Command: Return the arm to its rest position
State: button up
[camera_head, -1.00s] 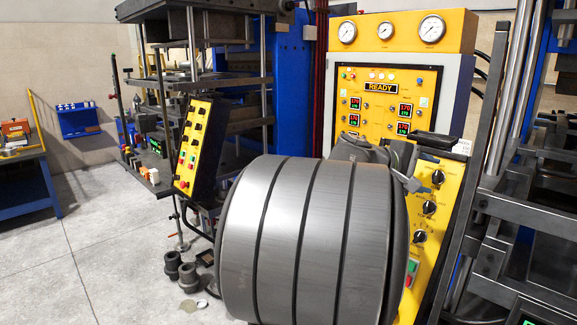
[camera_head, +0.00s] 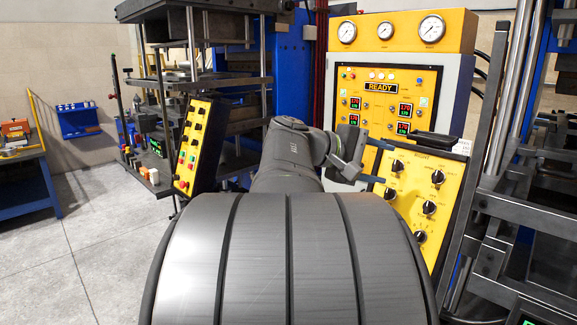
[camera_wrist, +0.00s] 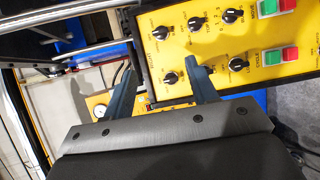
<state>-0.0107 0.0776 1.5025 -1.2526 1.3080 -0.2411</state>
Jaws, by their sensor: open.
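My gripper (camera_head: 384,163) is at the middle right of the head view, with its two dark fingers pointing right towards the press's yellow sloped knob panel (camera_head: 410,215). In the wrist view my gripper (camera_wrist: 160,70) shows two blue-grey fingers spread apart with nothing between them. The same knob panel (camera_wrist: 215,60) lies beyond them, with black knobs and red and green buttons. In the head view the fingers overlap the panel's upper left part; I cannot tell how wide the gap is. My large grey arm link fills the bottom middle.
A tall yellow cabinet (camera_head: 385,75) with gauges and a READY display stands behind. A yellow button box (camera_head: 192,148) and press plates (camera_head: 225,60) are at left. A metal frame (camera_head: 500,190) is close at right. The floor (camera_head: 85,240) at lower left is clear.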

aim_at(435, 177)
jog(key=x, duration=1.6)
jog(key=shift+s+a+n+t+h, duration=0.1)
jog(key=shift+a+n+t+h, duration=0.1)
jog(key=shift+n, duration=0.3)
jog(key=shift+a+n+t+h, duration=0.1)
jog(key=shift+n+t+h, duration=0.1)
jog(key=shift+n, duration=0.3)
jog(key=n+h, duration=0.1)
jog(key=n, duration=0.2)
jog(key=shift+d+f+t, duration=0.1)
jog(key=shift+t, duration=0.3)
jog(key=n+t, duration=0.1)
jog(key=n, duration=0.1)
jog(key=n+t, duration=0.1)
jog(key=n, duration=0.1)
jog(key=shift+s+n+h, duration=0.1)
jog(key=shift+n+h, duration=0.2)
jog(key=shift+n, duration=0.1)
jog(key=shift+v, duration=1.6)
